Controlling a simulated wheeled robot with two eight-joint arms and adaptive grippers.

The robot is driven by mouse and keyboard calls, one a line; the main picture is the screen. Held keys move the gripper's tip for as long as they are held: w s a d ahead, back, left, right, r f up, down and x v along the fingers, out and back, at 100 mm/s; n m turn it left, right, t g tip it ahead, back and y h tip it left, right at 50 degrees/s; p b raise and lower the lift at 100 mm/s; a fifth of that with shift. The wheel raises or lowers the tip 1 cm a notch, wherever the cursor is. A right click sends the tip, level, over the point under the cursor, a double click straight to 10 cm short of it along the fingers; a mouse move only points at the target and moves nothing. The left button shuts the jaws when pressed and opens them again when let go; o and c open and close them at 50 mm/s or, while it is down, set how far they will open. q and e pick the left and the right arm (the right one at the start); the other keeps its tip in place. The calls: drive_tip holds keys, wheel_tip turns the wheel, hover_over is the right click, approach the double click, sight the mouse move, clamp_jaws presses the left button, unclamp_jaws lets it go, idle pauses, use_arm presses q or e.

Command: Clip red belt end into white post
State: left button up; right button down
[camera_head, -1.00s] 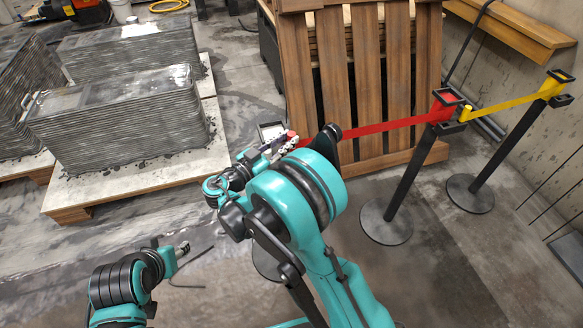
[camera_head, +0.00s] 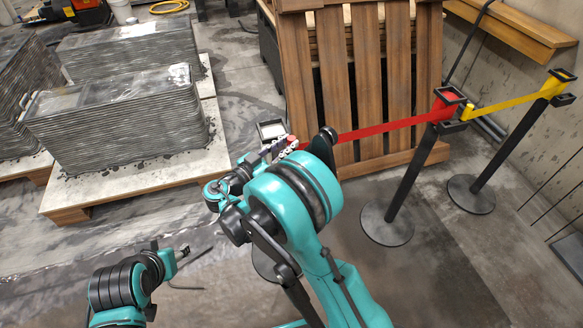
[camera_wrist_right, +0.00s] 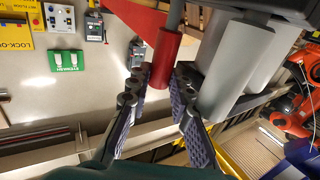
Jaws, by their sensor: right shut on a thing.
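The red belt (camera_head: 385,128) runs left from the red-topped post (camera_head: 446,100) and passes behind my right arm. In the right wrist view its red end (camera_wrist_right: 164,58) is a small upright cylinder between the fingers of my right gripper (camera_wrist_right: 160,88), which is shut on it. A whitish cylinder (camera_wrist_right: 236,70), apparently the white post, stands just right of the red end; I cannot tell whether they touch. In the head view a pale square top (camera_head: 271,130) shows beside my right gripper (camera_head: 283,146). My left gripper (camera_head: 182,252) hangs low at the left, its fingers too small to judge.
A yellow belt (camera_head: 510,103) joins the red-topped post to a black post (camera_head: 490,150) on the right. A wooden pallet (camera_head: 360,80) leans behind the red belt.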

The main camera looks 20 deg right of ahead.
wheel_tip(320, 180, up, 2)
drive_tip(key=shift+r+p, duration=0.1)
drive_tip(key=shift+p, duration=0.65)
idle(0.5)
drive_tip(key=shift+f, duration=0.25)
drive_tip(key=shift+f+b, duration=0.7)
drive_tip(key=shift+f, duration=0.2)
drive_tip(key=shift+r, duration=0.15)
drive_tip(key=shift+r+p, duration=0.7)
drive_tip(key=shift+r, duration=0.25)
